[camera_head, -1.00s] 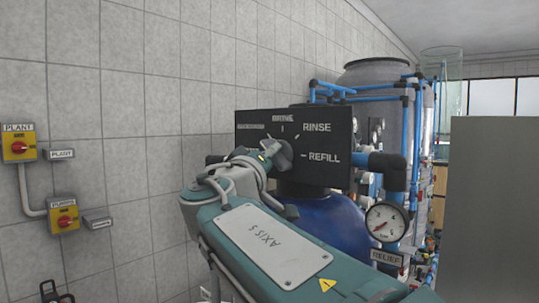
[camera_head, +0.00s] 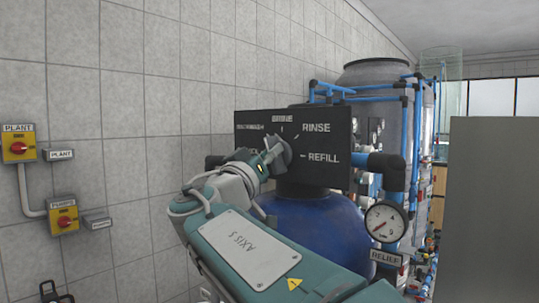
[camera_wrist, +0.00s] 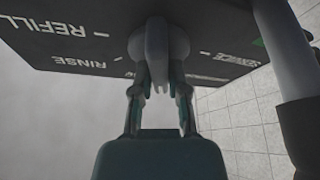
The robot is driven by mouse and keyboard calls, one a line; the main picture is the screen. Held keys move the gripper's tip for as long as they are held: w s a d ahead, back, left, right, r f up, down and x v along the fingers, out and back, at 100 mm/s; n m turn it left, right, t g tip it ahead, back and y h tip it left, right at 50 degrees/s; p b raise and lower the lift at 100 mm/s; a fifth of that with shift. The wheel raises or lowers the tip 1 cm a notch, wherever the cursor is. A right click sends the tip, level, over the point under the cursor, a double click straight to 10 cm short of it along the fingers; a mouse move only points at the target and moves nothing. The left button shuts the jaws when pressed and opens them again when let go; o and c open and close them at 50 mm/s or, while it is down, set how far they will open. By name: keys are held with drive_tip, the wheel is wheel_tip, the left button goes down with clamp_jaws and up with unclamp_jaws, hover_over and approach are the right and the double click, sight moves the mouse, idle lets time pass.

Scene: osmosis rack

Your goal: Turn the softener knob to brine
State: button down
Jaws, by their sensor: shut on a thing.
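The softener knob (camera_head: 284,153) is a grey round knob with a raised grip bar, on the black control panel (camera_head: 330,140). In the wrist view the knob (camera_wrist: 157,42) is at the top centre, its bar pointing down the picture between the fingers. My gripper (camera_wrist: 159,90) is shut on this bar, one finger on each side. In the head view my gripper (camera_head: 268,150) reaches the knob from the left and hides part of it. The panel reads RINSE and REFILL on the right. The top label (camera_head: 282,119) looks like BRINE but is blurred.
A blue tank (camera_head: 320,225) stands below the panel. A pressure gauge (camera_head: 386,222) and a RELIEF label (camera_head: 388,258) are at its right, beside blue pipes. Two yellow switch boxes, PLANT (camera_head: 19,145) and PUMPS (camera_head: 63,217), are on the tiled wall at left.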

drive_tip(key=shift+f+m+g+h, duration=0.15)
drive_tip(key=shift+m+g+h, duration=0.35)
drive_tip(key=shift+m, duration=0.85)
drive_tip(key=shift+f+m+g+h, duration=0.1)
drive_tip(key=shift+m+g+h, duration=0.35)
drive_tip(key=shift+m, duration=0.9)
drive_tip(key=c, duration=0.6)
unclamp_jaws()
drive_tip(key=shift+w, duration=0.1)
drive_tip(key=shift+c, duration=0.2)
drive_tip(key=shift+a+h, duration=0.1)
drive_tip(key=shift+h, duration=0.15)
drive_tip(key=shift+r, duration=0.1)
drive_tip(key=shift+m, duration=0.3)
drive_tip(key=v, duration=1.2)
